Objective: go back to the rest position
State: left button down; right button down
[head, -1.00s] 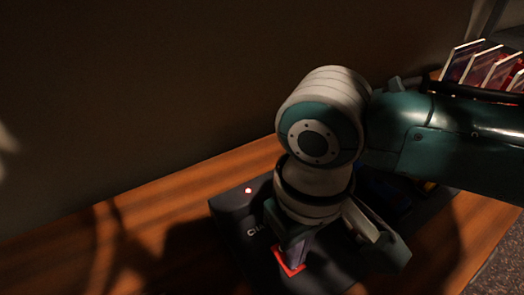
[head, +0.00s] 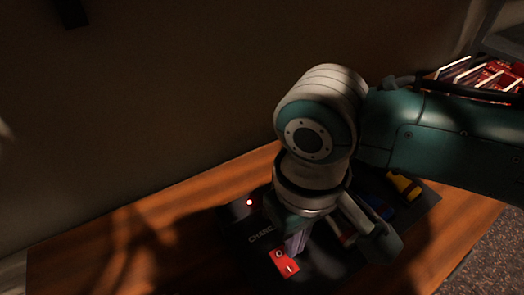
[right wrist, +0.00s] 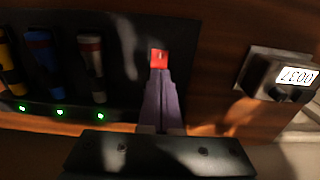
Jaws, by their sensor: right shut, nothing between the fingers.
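My right gripper (head: 297,243) is over the black charger dock (head: 262,238) on the wooden desk, pointing down. Its fingers are shut and empty. A small red piece (head: 284,262) with a dark mark sits in the dock right by the fingertips; I cannot tell whether they touch. In the right wrist view, the shut fingers (right wrist: 164,102) reach toward the red piece (right wrist: 158,58). My left gripper is not in view.
The dock also holds yellow (head: 404,186), blue (right wrist: 41,52) and grey (right wrist: 91,67) items, with green lights beside them. A device with a lit display (right wrist: 296,76) stands apart. The desk's left part is bare.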

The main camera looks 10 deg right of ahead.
jog(key=s+a+r+t+y, duration=0.1)
jog(key=s+a+r+y, duration=0.2)
jog(key=s+a, duration=0.3)
jog(key=s+d+r+m+t+h, duration=0.1)
jog(key=s+d+r+h, duration=0.15)
jog(key=d, duration=0.55)
jog(key=s+d+r+m+t+h, duration=0.15)
jog(key=s+d+r, duration=0.25)
jog(key=d, duration=0.4)
notch_tip(320, 180, up, 37)
jog(key=y+p, duration=0.1)
jog(key=p, duration=3.7)
jog(key=shift+w+a, duration=0.15)
jog(key=shift+a, duration=0.2)
jog(key=shift+f+n, duration=0.1)
jog(key=shift+n, duration=0.15)
